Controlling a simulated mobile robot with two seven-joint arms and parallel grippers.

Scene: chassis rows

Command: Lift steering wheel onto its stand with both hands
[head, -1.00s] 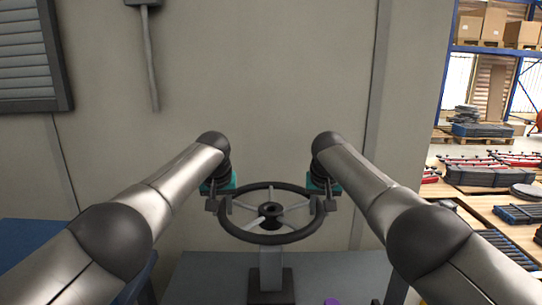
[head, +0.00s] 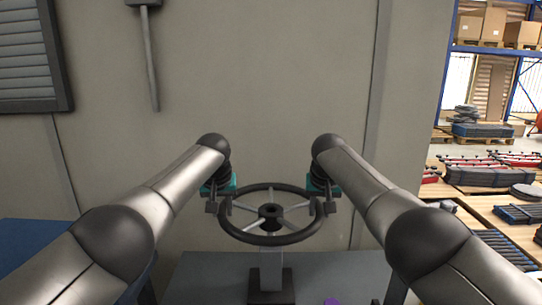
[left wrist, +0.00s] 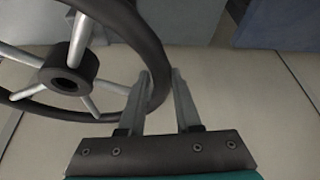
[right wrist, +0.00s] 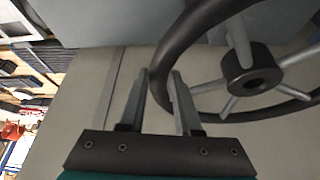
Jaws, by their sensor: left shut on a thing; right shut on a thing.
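The dark steering wheel (head: 272,240), with light metal spokes and a black hub (head: 270,213), is held nearly level above the grey table. My left gripper (head: 222,206) is shut on the left side of its rim, and my right gripper (head: 320,206) on the right side. The rim passes between the fingers in the left wrist view (left wrist: 163,92) and the right wrist view (right wrist: 160,80). The stand, a grey post (head: 271,270) on a dark base (head: 271,292), is directly below the wheel. The front rim hides the post's top, so I cannot tell whether the hub touches it.
The grey table (head: 215,285) has bare room on both sides of the stand. A purple object (head: 332,301) lies at its front edge, right of the base. A blue surface (head: 35,240) is at the left. A grey wall (head: 270,90) rises behind.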

